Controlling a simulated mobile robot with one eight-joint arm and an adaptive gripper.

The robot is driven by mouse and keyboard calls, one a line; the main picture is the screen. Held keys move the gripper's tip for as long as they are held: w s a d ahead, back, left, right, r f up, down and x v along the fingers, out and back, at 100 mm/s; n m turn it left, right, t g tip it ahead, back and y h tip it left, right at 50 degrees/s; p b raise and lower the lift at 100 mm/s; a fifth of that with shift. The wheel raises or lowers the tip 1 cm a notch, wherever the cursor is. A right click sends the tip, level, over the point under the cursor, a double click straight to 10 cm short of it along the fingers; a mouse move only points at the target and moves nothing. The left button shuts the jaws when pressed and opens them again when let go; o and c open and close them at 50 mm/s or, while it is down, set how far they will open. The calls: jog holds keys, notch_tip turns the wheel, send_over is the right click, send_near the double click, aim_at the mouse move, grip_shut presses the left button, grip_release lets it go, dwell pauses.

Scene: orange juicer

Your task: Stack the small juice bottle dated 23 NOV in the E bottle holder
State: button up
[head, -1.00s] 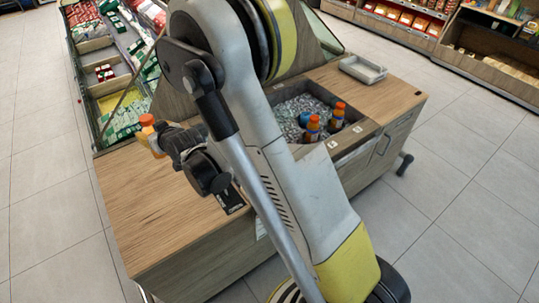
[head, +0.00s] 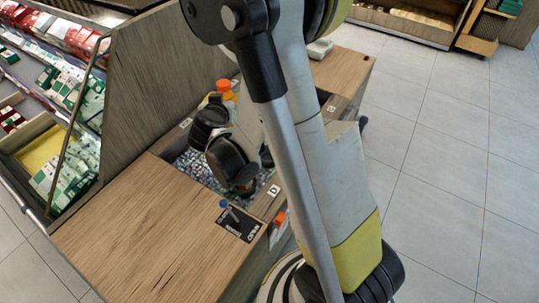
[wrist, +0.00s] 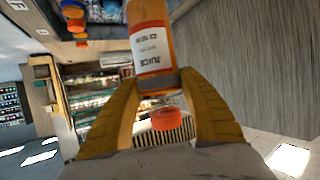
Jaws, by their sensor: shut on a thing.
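In the wrist view my gripper (wrist: 158,82) has its two yellow fingers shut around an orange juice bottle (wrist: 130,12). The bottle has a white label reading JUICE; the date is too small to read. An orange cap (wrist: 167,119) shows between the fingers. In the head view my gripper is hidden behind my arm. An orange cap (head: 280,218) shows beside the counter's front edge, partly covered by my arm; I cannot tell whether it belongs to the held bottle. I cannot make out the E bottle holder.
The wooden counter (head: 130,235) has an ice bin (head: 188,163) with orange-capped bottles (head: 224,87) in it. A black sign (head: 236,224) lies on the counter. Open floor (head: 440,200) is at the right.

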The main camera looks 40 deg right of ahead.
jog(key=s+d+f+m+g+h+b, duration=0.2)
jog(key=s+d+f+m+g+h, duration=0.35)
jog(key=d+f+m+g, duration=0.7)
notch_tip(320, 180, down, 10)
jog(key=y+b, duration=0.1)
jog(key=b, duration=0.3)
jog(key=shift+s+a+f+g, duration=0.25)
jog(key=shift+s+a+g, duration=0.1)
jog(key=shift+a+g, duration=0.1)
jog(key=shift+f, duration=0.1)
jog(key=shift+f, duration=0.25)
jog(key=o, duration=1.4)
jog(key=shift+r, duration=0.1)
